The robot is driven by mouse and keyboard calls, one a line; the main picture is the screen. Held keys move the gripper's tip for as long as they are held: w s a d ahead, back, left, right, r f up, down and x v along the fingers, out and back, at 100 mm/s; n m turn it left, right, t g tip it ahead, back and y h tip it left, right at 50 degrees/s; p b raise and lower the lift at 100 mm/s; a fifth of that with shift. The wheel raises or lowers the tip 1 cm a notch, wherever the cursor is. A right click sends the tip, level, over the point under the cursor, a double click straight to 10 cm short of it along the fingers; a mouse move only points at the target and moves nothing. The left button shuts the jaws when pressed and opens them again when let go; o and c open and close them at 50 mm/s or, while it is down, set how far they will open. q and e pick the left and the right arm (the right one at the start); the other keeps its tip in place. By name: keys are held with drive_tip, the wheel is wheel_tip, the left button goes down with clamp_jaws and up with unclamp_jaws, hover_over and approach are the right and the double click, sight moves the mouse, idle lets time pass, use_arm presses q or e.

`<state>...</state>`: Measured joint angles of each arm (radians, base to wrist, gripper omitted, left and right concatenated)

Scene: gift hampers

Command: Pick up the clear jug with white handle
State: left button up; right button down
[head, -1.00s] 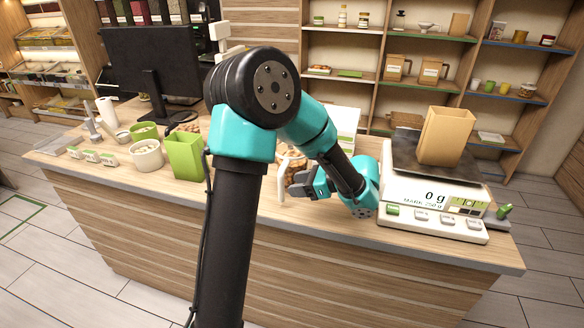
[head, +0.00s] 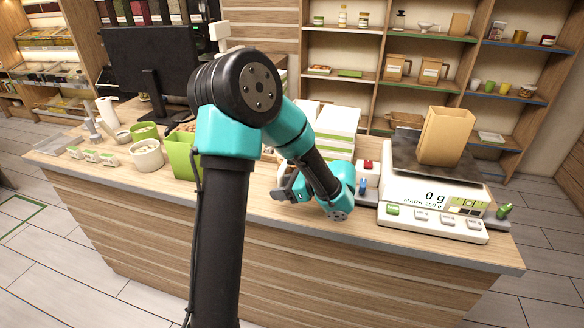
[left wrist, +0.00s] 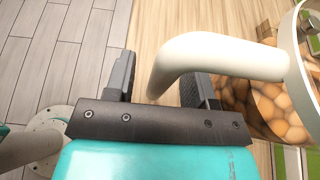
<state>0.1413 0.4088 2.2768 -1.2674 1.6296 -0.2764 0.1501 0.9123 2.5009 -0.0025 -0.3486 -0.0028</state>
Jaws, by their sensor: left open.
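The clear jug (left wrist: 262,102) is at the right of the left wrist view, filled with round brown nuts. Its white handle (left wrist: 215,55) reaches left from the rim and bends down. My left gripper (left wrist: 158,68) is open, with the bent end of the handle between its fingers in the picture. The handle covers part of the right finger, and I cannot tell whether they touch. My right gripper is not in view.
A scale (head: 432,205) bearing a brown paper bag (head: 446,136) stands right of my arm. A green bag (head: 181,155), a white bowl (head: 147,156) and a monitor (head: 150,65) stand left. White boxes (head: 338,122) are behind. The counter's front edge (head: 320,235) is close.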

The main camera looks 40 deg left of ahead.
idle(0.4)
use_arm(q)
clamp_jaws()
idle(0.5)
